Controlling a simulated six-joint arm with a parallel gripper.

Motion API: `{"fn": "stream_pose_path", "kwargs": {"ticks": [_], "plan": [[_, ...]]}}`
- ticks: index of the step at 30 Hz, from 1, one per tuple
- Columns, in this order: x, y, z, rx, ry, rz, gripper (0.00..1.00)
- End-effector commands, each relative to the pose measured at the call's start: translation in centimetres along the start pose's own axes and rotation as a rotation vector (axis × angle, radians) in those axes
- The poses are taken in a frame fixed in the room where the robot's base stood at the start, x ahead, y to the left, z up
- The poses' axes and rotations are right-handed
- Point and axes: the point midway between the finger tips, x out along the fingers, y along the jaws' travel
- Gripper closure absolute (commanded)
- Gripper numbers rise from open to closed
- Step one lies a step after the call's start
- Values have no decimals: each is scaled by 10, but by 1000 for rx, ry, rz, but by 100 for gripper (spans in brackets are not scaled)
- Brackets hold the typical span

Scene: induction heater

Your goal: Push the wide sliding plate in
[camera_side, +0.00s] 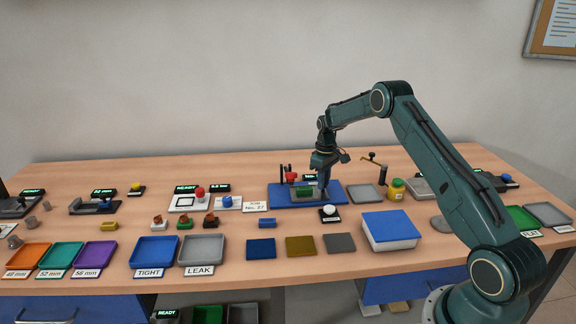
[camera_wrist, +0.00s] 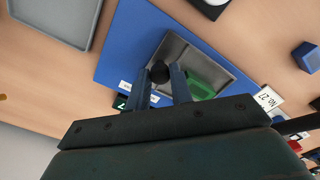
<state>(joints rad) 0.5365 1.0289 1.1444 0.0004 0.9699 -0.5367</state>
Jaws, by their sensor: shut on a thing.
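A blue base board (camera_side: 276,202) lies on the table and carries a grey tray-like plate (camera_wrist: 184,52) with a raised rim; I take this for the wide sliding plate. A green block (camera_side: 304,192) sits on it and also shows in the wrist view (camera_wrist: 207,78). My gripper (camera_side: 323,192) points down at the right part of the board. In the wrist view its two fingers (camera_wrist: 161,84) are around a black round knob (camera_wrist: 159,71) at the plate's edge. The fingers hide part of the plate and how far it sits in.
A red knob (camera_side: 291,177) and dark posts stand behind the board's left part. A white ball on a black base (camera_side: 329,211) stands close in front. A grey tray (camera_side: 366,193) and a yellow jar (camera_side: 396,189) are to the right. A blue box (camera_side: 390,229) stands in front right.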

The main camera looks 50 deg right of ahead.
Motion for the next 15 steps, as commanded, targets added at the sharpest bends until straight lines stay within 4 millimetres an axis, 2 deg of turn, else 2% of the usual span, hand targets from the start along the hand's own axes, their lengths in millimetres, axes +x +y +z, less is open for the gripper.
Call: {"fn": "stream_pose_path", "kwargs": {"ticks": [3,6,15], "plan": [[-1,-23,-24,-6,5,2,100],[-1,-35,-36,-4,4,2,100],[-2,-44,-45,-3,7,2,100]]}}
